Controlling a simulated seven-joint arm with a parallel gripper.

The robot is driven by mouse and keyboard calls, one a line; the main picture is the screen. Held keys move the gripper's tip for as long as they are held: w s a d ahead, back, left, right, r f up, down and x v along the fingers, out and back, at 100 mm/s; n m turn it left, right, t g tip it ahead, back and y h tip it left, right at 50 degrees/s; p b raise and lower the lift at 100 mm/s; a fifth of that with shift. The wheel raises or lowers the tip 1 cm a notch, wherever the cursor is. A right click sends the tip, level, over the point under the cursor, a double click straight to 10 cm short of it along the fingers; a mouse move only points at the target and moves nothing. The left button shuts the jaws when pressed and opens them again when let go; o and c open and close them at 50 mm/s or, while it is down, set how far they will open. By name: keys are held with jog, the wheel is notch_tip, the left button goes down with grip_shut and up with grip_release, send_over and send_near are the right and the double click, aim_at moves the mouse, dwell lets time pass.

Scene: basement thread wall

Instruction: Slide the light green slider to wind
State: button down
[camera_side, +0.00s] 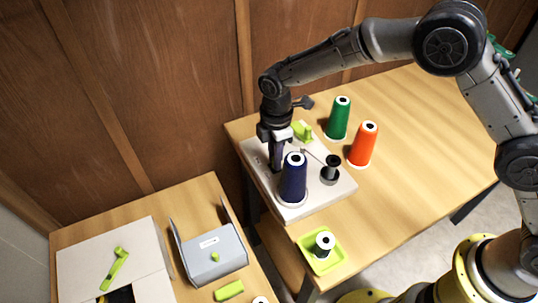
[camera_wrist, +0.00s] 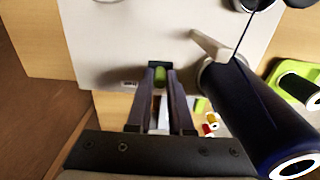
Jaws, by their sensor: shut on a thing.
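The light green slider (camera_wrist: 160,77) is between my fingertips in the wrist view, at a dark slot in the pale winder board (camera_wrist: 105,40). My gripper (camera_wrist: 160,68) is shut on it, fingers pointing down at the board. In the side view my gripper (camera_side: 276,168) is low over the board's left part (camera_side: 330,200), just behind the dark blue thread cone (camera_side: 293,180). The slider is hidden there by the fingers and cone. A small label (camera_wrist: 130,84) lies left of the slot, too small to read. A black bobbin (camera_side: 330,168) stands on the board's right part.
The blue cone (camera_wrist: 250,110) stands close to the right of my fingers. Green (camera_side: 339,120) and orange (camera_side: 363,146) cones stand behind the board. A light green block (camera_side: 302,131) is at its back. A green tray (camera_side: 322,262) holds a spool. The right tabletop is clear.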

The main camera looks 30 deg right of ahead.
jog(key=c, duration=0.8)
grip_release()
jog(key=shift+r, duration=3.05)
notch_tip(320, 180, up, 4)
